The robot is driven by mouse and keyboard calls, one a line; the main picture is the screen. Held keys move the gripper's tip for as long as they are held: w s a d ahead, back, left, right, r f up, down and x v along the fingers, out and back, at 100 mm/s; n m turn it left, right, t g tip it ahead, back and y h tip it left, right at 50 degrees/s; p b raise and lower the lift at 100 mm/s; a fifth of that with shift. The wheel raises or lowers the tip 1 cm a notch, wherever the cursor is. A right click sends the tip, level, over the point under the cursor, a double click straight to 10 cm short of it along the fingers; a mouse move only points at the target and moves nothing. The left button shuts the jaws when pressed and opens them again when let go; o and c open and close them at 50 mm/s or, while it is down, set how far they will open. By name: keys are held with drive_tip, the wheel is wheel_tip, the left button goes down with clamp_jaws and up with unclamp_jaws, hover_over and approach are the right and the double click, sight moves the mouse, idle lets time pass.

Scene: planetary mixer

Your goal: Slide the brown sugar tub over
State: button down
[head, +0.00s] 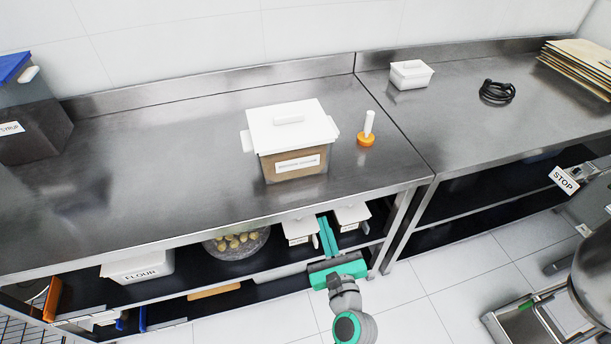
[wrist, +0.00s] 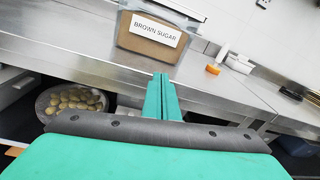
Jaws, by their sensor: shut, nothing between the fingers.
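The brown sugar tub (head: 293,165) stands upright on the steel counter near its front edge, with a white lid (head: 291,125) on top and a label on its front. It also shows at the top of the wrist view (wrist: 150,47), where the label reads BROWN SUGAR and its top is cut off. My gripper (head: 325,222) is green, and its two fingers are shut together and empty. It is in front of the counter's front edge, below and slightly right of the tub in the head view. In the wrist view the fingertips (wrist: 162,76) appear just below the tub, apart from it.
An orange-and-white brush-like tool (head: 367,130) stands right of the tub. A white container (head: 411,74), a black coil (head: 497,91) and stacked sheets (head: 580,66) are on the right counter. A syrup bin (head: 35,125) is far left. The counter left of the tub is clear.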

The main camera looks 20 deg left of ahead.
wheel_tip(320, 180, up, 2)
drive_tip(key=w+a+r+m+y, duration=0.1)
drive_tip(key=w, duration=0.1)
approach(303, 167)
drive_tip(key=shift+y, duration=0.3)
drive_tip(key=x, duration=0.6)
drive_tip(key=shift+w+a, duration=0.1)
drive_tip(key=shift+w, duration=0.2)
